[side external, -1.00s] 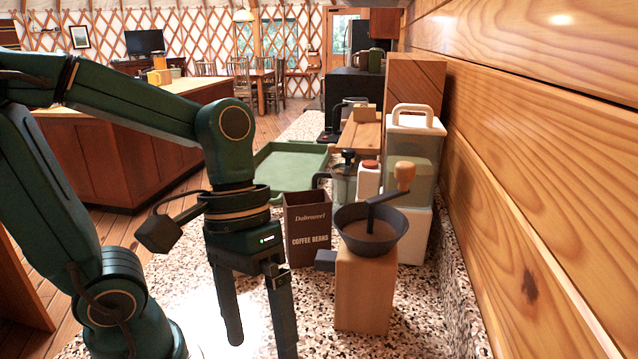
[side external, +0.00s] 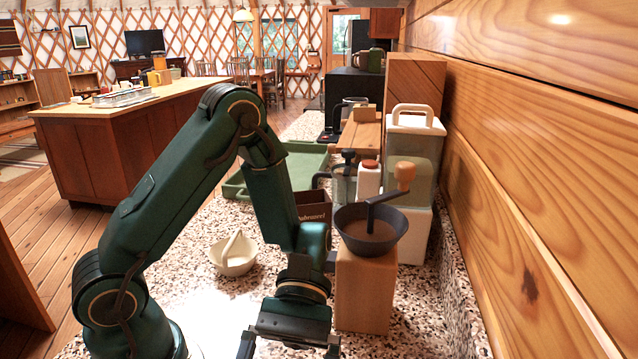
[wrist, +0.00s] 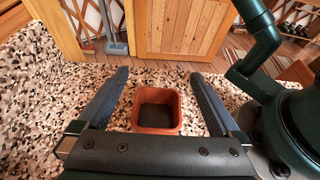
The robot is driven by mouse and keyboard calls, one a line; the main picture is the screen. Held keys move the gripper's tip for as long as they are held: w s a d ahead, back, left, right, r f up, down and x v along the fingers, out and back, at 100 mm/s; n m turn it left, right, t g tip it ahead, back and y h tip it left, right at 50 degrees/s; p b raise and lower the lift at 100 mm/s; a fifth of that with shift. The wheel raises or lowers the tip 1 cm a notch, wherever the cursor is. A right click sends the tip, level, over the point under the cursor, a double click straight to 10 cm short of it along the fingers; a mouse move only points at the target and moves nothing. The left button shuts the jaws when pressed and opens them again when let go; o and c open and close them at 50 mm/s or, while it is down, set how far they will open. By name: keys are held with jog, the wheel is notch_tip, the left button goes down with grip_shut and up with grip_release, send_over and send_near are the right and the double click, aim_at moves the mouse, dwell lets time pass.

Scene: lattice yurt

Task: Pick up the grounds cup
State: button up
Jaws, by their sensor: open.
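The grounds cup (wrist: 157,130) is a small, square, orange-brown cup with a dark inside. In the wrist view it stands upright on the speckled counter, between the two spread fingers of my gripper (wrist: 158,76). A gap shows on each side, so neither finger touches it. I cannot tell from this view how far the fingertips are above the counter. In the side view my gripper (side external: 289,350) is low at the bottom edge, in front of the grinder, with its fingers partly cut off. The cup is not visible there.
The wooden grinder (side external: 364,290) with its dark hopper stands close right of my gripper. A cream bowl (side external: 233,262) sits to the left. Behind are a coffee beans box (side external: 314,207), a green tray (side external: 305,165) and white canisters (side external: 412,225). A plank wall (side external: 530,180) bounds the right.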

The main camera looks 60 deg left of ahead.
jog(key=shift+f, duration=1.6)
notch_tip(320, 180, down, 2)
jog(key=shift+f, duration=0.1)
jog(key=shift+x, duration=1.1)
jog(key=shift+s+d+f, duration=0.25)
jog(key=shift+s, duration=0.05)
jog(key=c, duration=1.3)
jog(key=shift+r, duration=0.15)
jog(key=shift+r, duration=4.9)
